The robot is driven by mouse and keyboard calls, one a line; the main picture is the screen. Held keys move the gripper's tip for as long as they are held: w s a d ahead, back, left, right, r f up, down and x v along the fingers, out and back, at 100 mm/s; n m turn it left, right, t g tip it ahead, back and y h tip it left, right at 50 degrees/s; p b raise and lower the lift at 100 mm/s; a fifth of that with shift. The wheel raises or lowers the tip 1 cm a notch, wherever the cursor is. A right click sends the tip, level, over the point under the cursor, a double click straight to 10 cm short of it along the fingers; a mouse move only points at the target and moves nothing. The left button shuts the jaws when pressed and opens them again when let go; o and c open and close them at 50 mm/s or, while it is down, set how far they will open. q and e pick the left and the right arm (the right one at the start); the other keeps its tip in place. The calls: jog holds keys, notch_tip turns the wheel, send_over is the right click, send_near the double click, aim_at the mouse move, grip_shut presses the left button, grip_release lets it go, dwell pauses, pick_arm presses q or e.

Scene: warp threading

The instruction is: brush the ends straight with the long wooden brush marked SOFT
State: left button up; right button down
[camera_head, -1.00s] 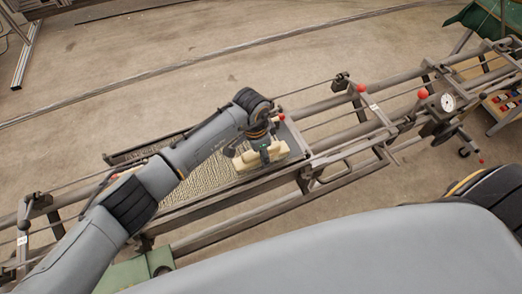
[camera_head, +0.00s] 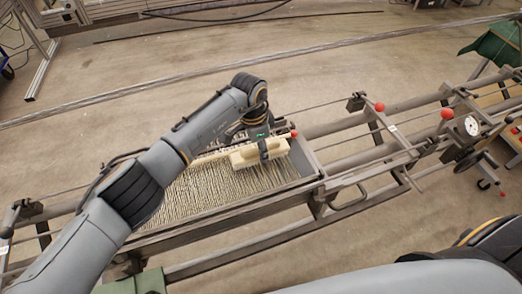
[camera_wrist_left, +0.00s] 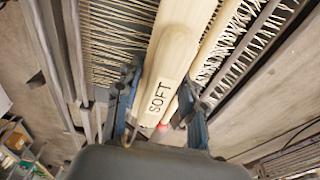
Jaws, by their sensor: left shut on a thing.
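My left gripper (camera_head: 262,143) is shut on the long wooden brush (camera_head: 243,157), pale and lying over the right part of the thread ends. In the left wrist view the fingers of my left gripper (camera_wrist_left: 160,105) stand on both sides of the brush (camera_wrist_left: 172,60), and the word SOFT faces the camera. The pale thread ends (camera_head: 215,193) lie in a row across the frame's bed, and they also show beside the brush in the left wrist view (camera_wrist_left: 115,30). Whether the bristles touch the threads cannot be seen. My right gripper is not in view.
The long metal frame (camera_head: 240,215) runs from lower left to upper right, with red knobs (camera_head: 447,113) and a round white dial (camera_head: 471,125). A pale rod lies beside the brush. A green cloth (camera_head: 497,42) is at upper right.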

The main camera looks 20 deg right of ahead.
pick_arm(q)
jog(key=shift+f+b, duration=0.8)
jog(key=shift+f, duration=0.3)
jog(key=shift+r, duration=0.1)
